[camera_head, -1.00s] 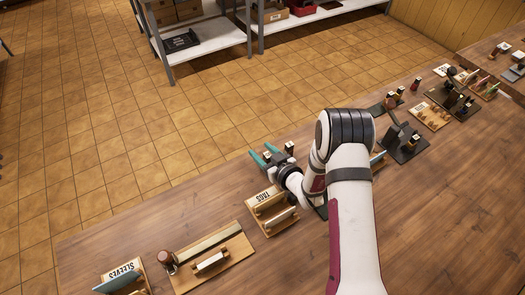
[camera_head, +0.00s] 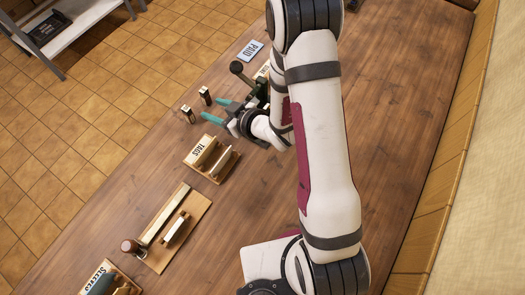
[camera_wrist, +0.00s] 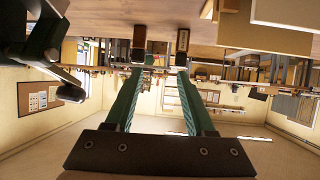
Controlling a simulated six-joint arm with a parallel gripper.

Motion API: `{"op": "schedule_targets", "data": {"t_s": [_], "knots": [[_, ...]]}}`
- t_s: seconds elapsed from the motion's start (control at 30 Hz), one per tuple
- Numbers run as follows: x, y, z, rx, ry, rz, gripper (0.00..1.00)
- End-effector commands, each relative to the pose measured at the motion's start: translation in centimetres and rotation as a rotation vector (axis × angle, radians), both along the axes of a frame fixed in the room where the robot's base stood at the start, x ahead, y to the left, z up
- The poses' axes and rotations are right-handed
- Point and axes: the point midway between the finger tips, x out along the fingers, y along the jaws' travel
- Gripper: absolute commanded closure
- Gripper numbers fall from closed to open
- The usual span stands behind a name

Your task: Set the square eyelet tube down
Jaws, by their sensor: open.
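Two small dark upright tubes with pale tops stand on the table near its far edge in the head view, one on the left (camera_head: 187,114) and one on the right (camera_head: 205,96). I cannot tell which is the square eyelet tube. My gripper (camera_head: 213,109) has two teal fingers, spread apart and empty, pointing toward the tubes with a gap in front. In the upside-down wrist view, the tubes (camera_wrist: 139,44) (camera_wrist: 183,41) appear beyond the fingertips (camera_wrist: 161,73), one roughly in line with each finger. Nothing shows between the fingers.
A TAGS holder (camera_head: 198,151) stands close in front of my gripper. A wooden board (camera_head: 181,204) and a SLEEVES holder (camera_head: 100,275) lie at lower left.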

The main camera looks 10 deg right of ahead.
Motion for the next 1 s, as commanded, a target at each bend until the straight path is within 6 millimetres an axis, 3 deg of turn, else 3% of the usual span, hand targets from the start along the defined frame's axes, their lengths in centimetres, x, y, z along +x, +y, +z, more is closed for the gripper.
{"op": "schedule_targets", "data": {"t_s": [0.07, 0.17, 0.27, 0.3, 0.37, 0.4, 0.5, 0.6, 0.7, 1.0], "knots": [[1.3, -3.5, 2.0, -0.097, 0.087, -0.147, 0.46], [0.0, -8.6, 4.6, -0.199, 0.269, -0.379, 0.46], [-5.1, -12.6, 7.8, -0.233, 0.497, -0.616, 0.46], [-8.0, -13.4, 9.0, -0.224, 0.600, -0.701, 0.46], [-12.7, -13.6, 10.7, -0.192, 0.755, -0.803, 0.46], [-15.8, -13.3, 11.7, -0.159, 0.854, -0.855, 0.46], [-22.4, -11.4, 13.7, -0.078, 1.066, -0.926, 0.46], [-26.3, -9.7, 14.9, -0.018, 1.199, -0.948, 0.46], [-27.9, -8.9, 15.4, 0.007, 1.255, -0.953, 0.46], [-28.0, -8.8, 15.5, 0.009, 1.263, -0.954, 0.46]]}}
